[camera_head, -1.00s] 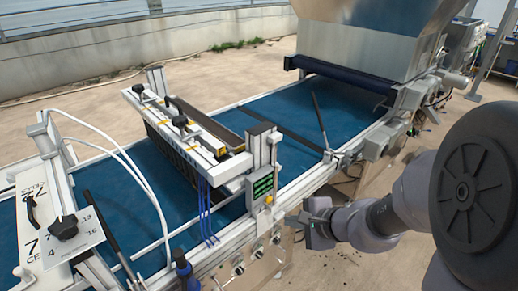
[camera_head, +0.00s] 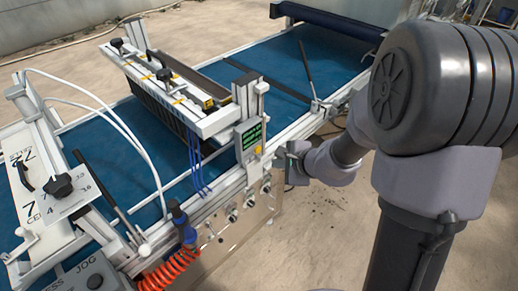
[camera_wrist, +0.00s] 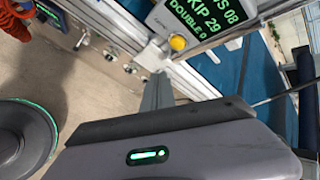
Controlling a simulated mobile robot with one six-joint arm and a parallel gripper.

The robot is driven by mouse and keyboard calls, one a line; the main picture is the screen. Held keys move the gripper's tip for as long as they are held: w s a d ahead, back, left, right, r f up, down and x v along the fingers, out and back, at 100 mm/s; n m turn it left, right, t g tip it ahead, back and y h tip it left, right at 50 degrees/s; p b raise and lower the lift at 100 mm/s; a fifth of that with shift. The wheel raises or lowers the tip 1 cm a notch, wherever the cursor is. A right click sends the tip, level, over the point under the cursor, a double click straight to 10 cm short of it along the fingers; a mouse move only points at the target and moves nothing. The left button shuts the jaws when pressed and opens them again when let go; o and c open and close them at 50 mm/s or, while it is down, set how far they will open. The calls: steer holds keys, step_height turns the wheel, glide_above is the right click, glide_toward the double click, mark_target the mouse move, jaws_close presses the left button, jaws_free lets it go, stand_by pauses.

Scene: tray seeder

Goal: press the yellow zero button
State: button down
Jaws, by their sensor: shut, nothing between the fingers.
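The yellow zero button (camera_wrist: 178,43) is a small round knob at the lower corner of the display in the wrist view. In the head view the yellow button (camera_head: 258,150) is a tiny spot below the green-lettered display (camera_head: 251,136). My gripper (camera_head: 281,158) is just right of the button in the head view, a short gap apart. In the wrist view my gripper (camera_wrist: 158,78) is shut and empty, its fingers pointing toward the panel, with the tips lower in the picture than the button. The display (camera_wrist: 204,24) shows the words "SKIP 29" and "DOUBLE 0", partly cut off.
The blue conveyor belt (camera_head: 112,127) runs behind the panel. Several knobs (camera_head: 232,214) line the front rail below it. A red coiled hose (camera_head: 169,270) hangs at the lower left. The concrete floor right of the frame is open.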

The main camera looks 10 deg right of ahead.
steer(key=shift+w+a, duration=0.55)
steer(key=shift+w, duration=0.2)
steer(key=shift+w+a, duration=0.55)
steer(key=shift+w, duration=0.2)
stand_by(0.9)
steer(key=shift+w+a+b, duration=0.25)
steer(key=shift+w+b, duration=0.1)
steer(key=shift+b, duration=0.1)
steer(key=shift+w+a, duration=0.3)
steer(key=shift+w, duration=0.1)
stand_by(0.6)
steer(key=shift+s, duration=0.1)
steer(key=shift+s+d+b, duration=0.5)
steer(key=shift+s+d, duration=0.05)
steer(key=shift+s, duration=0.15)
steer(key=s+d, duration=0.1)
steer(key=s, duration=0.1)
steer(key=s+d+b, duration=0.1)
steer(key=s+d, duration=0.1)
stand_by(0.5)
